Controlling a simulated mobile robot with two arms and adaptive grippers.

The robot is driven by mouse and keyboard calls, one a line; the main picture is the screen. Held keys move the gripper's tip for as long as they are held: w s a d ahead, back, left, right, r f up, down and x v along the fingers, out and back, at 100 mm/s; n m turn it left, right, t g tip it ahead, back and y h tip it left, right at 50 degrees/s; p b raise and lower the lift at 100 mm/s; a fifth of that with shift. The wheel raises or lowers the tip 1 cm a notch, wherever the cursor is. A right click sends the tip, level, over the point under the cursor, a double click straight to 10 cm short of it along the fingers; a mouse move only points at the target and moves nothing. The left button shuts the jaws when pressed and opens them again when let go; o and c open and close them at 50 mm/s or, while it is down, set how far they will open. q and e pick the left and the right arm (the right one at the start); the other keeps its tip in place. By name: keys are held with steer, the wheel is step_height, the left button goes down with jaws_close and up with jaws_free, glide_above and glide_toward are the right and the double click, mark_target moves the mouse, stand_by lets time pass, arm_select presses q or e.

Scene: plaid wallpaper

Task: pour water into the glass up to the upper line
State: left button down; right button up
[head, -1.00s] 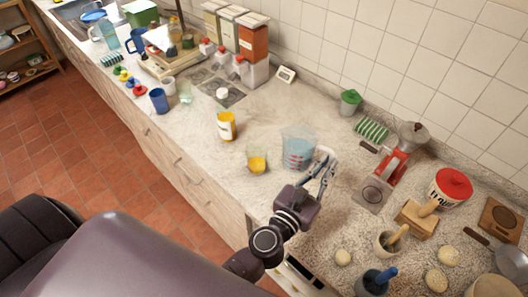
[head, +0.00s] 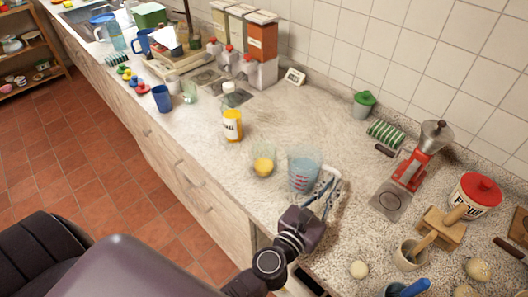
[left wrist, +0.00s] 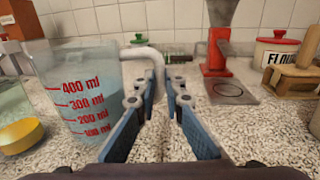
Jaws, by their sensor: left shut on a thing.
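A clear measuring jug (head: 303,172) with red marks and bluish water stands upright on or just above the counter; I cannot tell which. It fills the left of the left wrist view (left wrist: 85,95). My left gripper (head: 326,190) is at its pale handle (left wrist: 146,60), fingers shut on it from the right side. A small clear glass (head: 264,161) stands just left of the jug, apart from it, with something yellow-orange low in or against it. Part of it shows at the left edge of the left wrist view (left wrist: 12,105). I cannot make out its lines. My right gripper is not in view.
A yellow-orange labelled bottle (head: 232,126) stands behind and left of the glass. Right of the jug are a red grinder (head: 411,172), a flour canister (head: 474,196) and a mortar (head: 411,254).

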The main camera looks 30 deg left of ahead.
arm_select(q)
steer(key=shift+a+r, duration=0.1)
steer(key=shift+r, duration=0.15)
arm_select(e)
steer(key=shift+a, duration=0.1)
arm_select(q)
steer(key=shift+a+r+n, duration=0.4)
steer(key=shift+r+n, duration=0.4)
steer(key=shift+r, duration=0.05)
steer(key=a+r+n+p, duration=0.1)
steer(key=r, duration=0.1)
steer(key=a+r+n+p, duration=0.1)
steer(key=r+n, duration=0.1)
steer(key=r, duration=0.1)
steer(key=a+r+n+t+p, duration=0.1)
steer(key=a+r, duration=0.1)
steer(key=r, duration=0.1)
steer(key=shift+n, duration=0.3)
steer(key=shift+s+a+r+n+t+p, duration=0.1)
steer(key=shift+a+r+n+t+p, duration=0.2)
steer(key=shift+a+r+n+p, duration=0.65)
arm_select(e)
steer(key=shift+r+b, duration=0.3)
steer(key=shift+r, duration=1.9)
